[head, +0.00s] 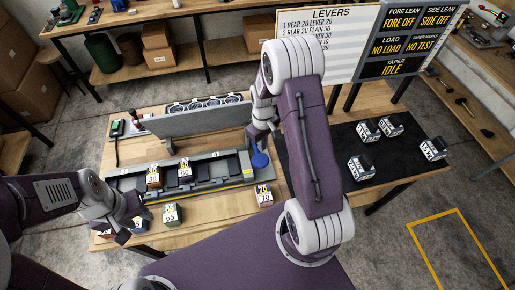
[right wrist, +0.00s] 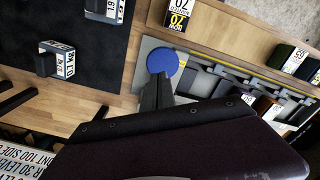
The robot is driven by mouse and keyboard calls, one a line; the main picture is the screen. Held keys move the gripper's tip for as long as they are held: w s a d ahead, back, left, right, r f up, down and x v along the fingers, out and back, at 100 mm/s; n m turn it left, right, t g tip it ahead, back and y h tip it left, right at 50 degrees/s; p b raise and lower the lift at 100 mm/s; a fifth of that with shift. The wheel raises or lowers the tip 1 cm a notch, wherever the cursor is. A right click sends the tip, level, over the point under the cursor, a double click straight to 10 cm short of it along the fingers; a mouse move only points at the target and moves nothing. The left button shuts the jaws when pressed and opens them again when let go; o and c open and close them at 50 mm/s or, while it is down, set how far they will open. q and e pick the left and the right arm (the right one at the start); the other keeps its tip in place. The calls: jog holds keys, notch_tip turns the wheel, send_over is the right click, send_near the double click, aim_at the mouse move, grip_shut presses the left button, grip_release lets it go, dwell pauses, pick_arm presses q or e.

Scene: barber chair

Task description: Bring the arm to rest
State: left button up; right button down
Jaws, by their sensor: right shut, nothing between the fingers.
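My right arm (head: 312,140) reaches over the wooden table, bent high in the middle of the head view. Its gripper (head: 258,137) is low beside a blue disc (head: 260,160), partly hidden by its own wrist. In the right wrist view the dark fingers (right wrist: 157,95) are shut and empty, with their tips at the edge of the blue disc (right wrist: 161,62); whether they touch it I cannot tell. My left gripper (head: 124,236) is at the table's front left, close to small blocks; its jaws are too small and dark to read.
A grey rail fixture (head: 230,182) with numbered blocks runs along the table, a grey upright panel (head: 190,125) behind it. Labelled blocks (head: 264,196) stand in front. Several weights with dark handles (head: 361,168) stand on a black mat (head: 325,188). A lever sign (head: 345,55) stands behind.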

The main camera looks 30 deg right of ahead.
jog(key=shift+f, duration=0.1)
dwell(0.3)
jog(key=w+a+f+t+b, duration=0.1)
jog(key=w+a+f+b, duration=0.1)
jog(key=b, duration=0.5)
jog(key=shift+f+n, duration=0.1)
jog(key=shift+n, duration=0.2)
jog(key=s+a+f+m+b, duration=0.1)
jog(key=s+a+m+b, duration=0.1)
jog(key=s+b, duration=0.2)
jog(key=s+a+f+m+b, duration=0.2)
jog(key=s+b, duration=0.3)
jog(key=s, duration=0.5)
jog(key=shift+s+a+f, duration=0.15)
jog(key=shift+s+a, duration=0.15)
jog(key=shift+a, duration=0.5)
jog(key=shift+s, duration=0.1)
